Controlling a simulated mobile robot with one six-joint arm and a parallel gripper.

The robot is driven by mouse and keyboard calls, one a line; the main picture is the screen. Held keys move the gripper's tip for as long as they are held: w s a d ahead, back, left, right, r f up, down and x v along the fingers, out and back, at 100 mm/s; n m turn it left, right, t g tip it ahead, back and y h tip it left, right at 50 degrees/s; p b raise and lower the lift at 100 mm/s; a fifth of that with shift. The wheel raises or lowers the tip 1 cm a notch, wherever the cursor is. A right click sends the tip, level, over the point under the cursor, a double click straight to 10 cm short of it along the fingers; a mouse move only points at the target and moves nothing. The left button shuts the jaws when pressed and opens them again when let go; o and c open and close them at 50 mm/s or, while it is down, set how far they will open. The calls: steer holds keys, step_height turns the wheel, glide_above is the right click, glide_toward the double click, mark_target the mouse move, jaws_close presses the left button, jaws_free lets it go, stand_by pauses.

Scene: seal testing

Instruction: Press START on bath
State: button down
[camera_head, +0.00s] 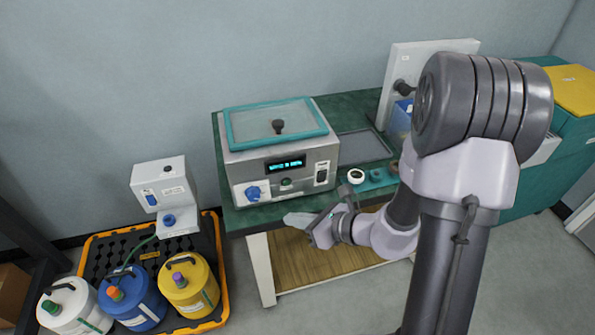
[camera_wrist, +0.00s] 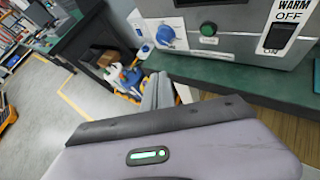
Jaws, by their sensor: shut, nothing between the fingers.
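The bath (camera_head: 279,148) is a grey box with a teal-rimmed lid, standing on the green-topped table. Its front has a lit display (camera_head: 285,164), a blue knob (camera_head: 253,193), a green button (camera_head: 286,183) and a rocker switch (camera_head: 321,174). In the wrist view the green button (camera_wrist: 209,29) sits between the blue knob (camera_wrist: 172,38) and the switch (camera_wrist: 281,37), which is marked OFF and ON. My gripper (camera_head: 290,219) is shut and empty, in front of the table edge and below the bath's front, apart from the button. It also shows in the wrist view (camera_wrist: 158,90).
A small teal holder (camera_head: 375,179) with round items sits right of the bath. A black tray with an orange rim (camera_head: 222,284) holds white, blue and yellow containers on the floor at left. A blue bin (camera_head: 397,120) stands at the table's right.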

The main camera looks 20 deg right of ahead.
mark_target(287, 183)
steer(key=shift+w+d+f+m+t+h, duration=0.15)
steer(key=shift+w+d+f+m+h, duration=0.1)
steer(key=shift+d+f+m, duration=0.25)
steer(key=shift+w+d+f+m+t+h, duration=0.15)
steer(key=shift+w+d+f+m, duration=0.15)
steer(key=shift+d, duration=0.35)
steer(key=shift+w+p, duration=0.9)
steer(key=shift+w, duration=3.5)
steer(key=shift+w, duration=0.1)
steer(key=shift+w, duration=0.3)
